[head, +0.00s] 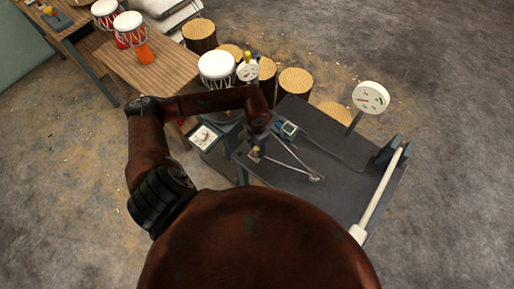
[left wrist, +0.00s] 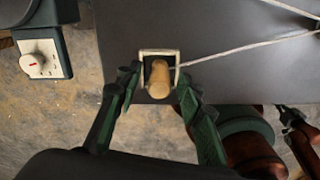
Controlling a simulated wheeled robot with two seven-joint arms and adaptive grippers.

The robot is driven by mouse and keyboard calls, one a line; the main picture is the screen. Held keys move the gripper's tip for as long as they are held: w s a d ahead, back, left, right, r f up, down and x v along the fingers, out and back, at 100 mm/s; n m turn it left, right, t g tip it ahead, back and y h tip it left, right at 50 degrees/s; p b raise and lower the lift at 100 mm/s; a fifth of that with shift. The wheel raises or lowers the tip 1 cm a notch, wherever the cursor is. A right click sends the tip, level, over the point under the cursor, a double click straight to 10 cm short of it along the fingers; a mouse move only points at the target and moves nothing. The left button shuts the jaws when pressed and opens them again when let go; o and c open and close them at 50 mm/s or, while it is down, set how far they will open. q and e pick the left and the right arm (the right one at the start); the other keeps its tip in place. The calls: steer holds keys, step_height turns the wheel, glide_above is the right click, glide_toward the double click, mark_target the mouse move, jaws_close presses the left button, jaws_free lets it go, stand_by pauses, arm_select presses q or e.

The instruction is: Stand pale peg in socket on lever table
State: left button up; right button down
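The pale peg (left wrist: 160,78) shows in the left wrist view at the near edge of the dark grey lever table (left wrist: 215,60). A pale square frame (left wrist: 145,52) surrounds part of it, with a cord running off to the right. In the head view a small tan piece (head: 256,153) shows at this edge, partly hidden by my arm. My left gripper (left wrist: 160,85) is open, its green fingers on either side of the peg, with a gap visible on the left. Contact on the right is unclear. The socket is not clearly identifiable. Part of my right gripper (left wrist: 292,126) shows at the lower right.
Thin rods or cords meet at a small knob (head: 314,178) on the table. A blue box (head: 289,129) sits near its back edge. Drums (head: 217,68) and log stumps (head: 296,82) are behind.

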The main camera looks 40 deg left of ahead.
arm_select(q)
steer(key=shift+r, duration=0.1)
step_height(320, 180, up, 12)
stand_by(0.6)
stand_by(0.4)
